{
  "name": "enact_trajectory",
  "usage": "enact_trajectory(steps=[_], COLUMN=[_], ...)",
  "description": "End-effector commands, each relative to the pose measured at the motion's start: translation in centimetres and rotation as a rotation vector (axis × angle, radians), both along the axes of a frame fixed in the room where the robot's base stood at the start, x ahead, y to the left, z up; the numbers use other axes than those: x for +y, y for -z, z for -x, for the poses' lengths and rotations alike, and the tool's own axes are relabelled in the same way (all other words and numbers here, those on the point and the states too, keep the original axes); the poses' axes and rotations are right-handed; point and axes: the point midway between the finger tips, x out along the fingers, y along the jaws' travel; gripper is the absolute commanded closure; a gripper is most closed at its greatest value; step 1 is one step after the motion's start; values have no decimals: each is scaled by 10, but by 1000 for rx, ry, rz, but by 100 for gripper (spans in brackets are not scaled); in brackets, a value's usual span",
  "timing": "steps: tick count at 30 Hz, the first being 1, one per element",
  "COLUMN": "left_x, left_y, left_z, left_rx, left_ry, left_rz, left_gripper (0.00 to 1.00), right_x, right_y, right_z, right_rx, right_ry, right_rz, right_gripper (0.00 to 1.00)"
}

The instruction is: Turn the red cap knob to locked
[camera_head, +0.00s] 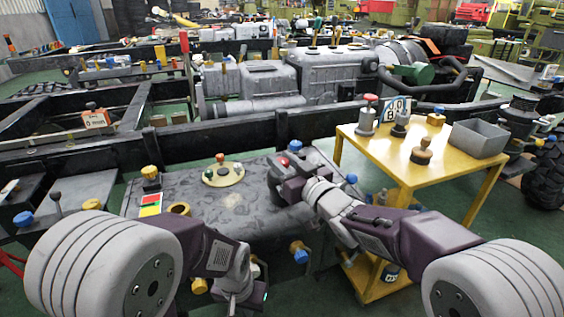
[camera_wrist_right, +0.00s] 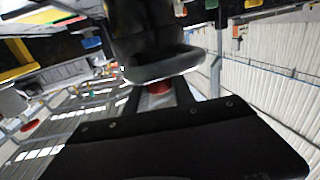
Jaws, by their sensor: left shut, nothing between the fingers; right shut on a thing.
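The red cap knob (camera_head: 295,145) shows as a small red top at the far side of my right gripper (camera_head: 284,178), over the grey worn plate (camera_head: 235,205). My right gripper is shut on it and hides most of its body. In the right wrist view a red part (camera_wrist_right: 158,87) shows between the dark gripper parts. I cannot tell which way the knob points. My left gripper (camera_head: 238,297) is shut and empty, low at the bottom of the head view.
A round cream plate (camera_head: 223,174) with small knobs and a red-green label (camera_head: 150,205) lie left of my right gripper. A yellow cart (camera_head: 400,160) with several knobs and a grey bin (camera_head: 478,139) stands to the right. A black chassis rail (camera_head: 230,135) runs behind.

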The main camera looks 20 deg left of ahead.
Motion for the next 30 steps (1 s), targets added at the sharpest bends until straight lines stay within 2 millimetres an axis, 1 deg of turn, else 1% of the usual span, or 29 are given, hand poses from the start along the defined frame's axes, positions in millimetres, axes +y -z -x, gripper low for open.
enact_trajectory(steps=[5, 9, 11, 14, 18, 22, 25, 30], left_x=[0, 0, 0, 0, 0, 0, 0, 0], left_y=[18, 34, 36, 31, 8, -11, -17, -16], left_z=[0, 0, 0, 0, 0, 0, 0, 0], left_rx=[0, 0, 0, 0, 0, 0, 0, 0], left_ry=[0, 0, 0, 0, 0, 0, 0, 0], left_rz=[0, 0, 0, 0, 0, 0, 0, 0], left_gripper=[100, 100, 100, 100, 100, 100, 100, 100], right_x=[1, 2, 2, 3, 3, 3, 2, 2], right_y=[5, 6, 5, 0, -5, -5, -2, 1], right_z=[1, 2, 2, 2, 2, 2, 2, 1], right_rx=[-1, 1, 2, 4, 5, 5, 3, 1], right_ry=[50, 131, 172, 245, 348, 439, 501, 583], right_rz=[-1, -3, -2, 0, 6, 8, 7, 2], right_gripper=[100, 100, 100, 100, 100, 100, 100, 100])
